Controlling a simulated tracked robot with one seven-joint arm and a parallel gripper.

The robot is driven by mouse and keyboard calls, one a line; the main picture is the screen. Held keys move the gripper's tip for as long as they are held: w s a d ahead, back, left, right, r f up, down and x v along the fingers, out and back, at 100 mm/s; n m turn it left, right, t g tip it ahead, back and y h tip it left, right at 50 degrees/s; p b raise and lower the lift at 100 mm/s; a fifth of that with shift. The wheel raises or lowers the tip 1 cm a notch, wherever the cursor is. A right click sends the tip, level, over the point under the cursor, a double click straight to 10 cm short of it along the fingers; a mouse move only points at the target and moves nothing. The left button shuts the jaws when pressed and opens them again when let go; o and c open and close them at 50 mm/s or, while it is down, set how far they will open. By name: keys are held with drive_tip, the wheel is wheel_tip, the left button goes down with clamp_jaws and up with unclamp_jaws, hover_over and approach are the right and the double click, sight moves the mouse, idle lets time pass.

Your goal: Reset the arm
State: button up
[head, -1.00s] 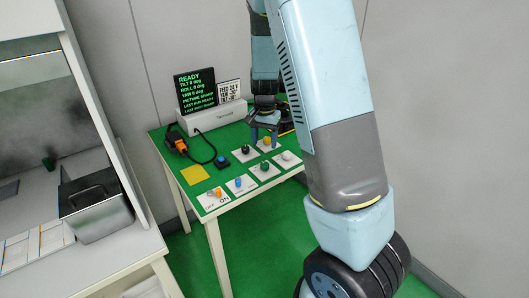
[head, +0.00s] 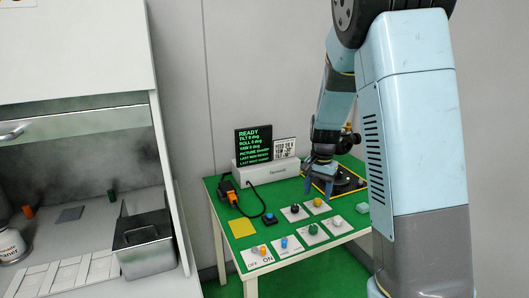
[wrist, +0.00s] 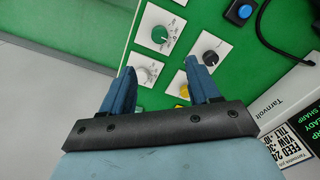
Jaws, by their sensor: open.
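My blue arm shows in the head view, with its wrist and gripper (head: 320,186) over the right part of the green-topped table. In the wrist view my gripper (wrist: 161,72) is open, with nothing between its two blue fingers. Below it are dials on white plates: a green dial (wrist: 160,35), a black dial (wrist: 210,58), a white dial (wrist: 143,74) and a yellow dial (wrist: 184,91), the last partly hidden by the right finger. The gripper appears apart from them.
A white Tarnvolt box (head: 268,170) with a black READY screen (head: 254,146) stands behind the dials. A dark round device (head: 346,182) in a yellow outline is beside my gripper. An orange-black handheld (head: 228,190) and blue button (head: 269,218) lie left. A metal bin (head: 146,252) is on the left bench.

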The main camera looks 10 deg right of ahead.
drive_tip(key=s+r+n+t+y, duration=0.1)
drive_tip(key=s+r+n+t, duration=0.25)
drive_tip(key=s+r, duration=1.05)
drive_tip(key=s+a+r+n+t+h, duration=0.1)
drive_tip(key=s+r+n, duration=0.3)
drive_tip(key=s, duration=1)
wheel_tip(320, 180, up, 2)
drive_tip(key=shift+t, duration=0.45)
drive_tip(key=shift+c, duration=0.4)
idle(2.9)
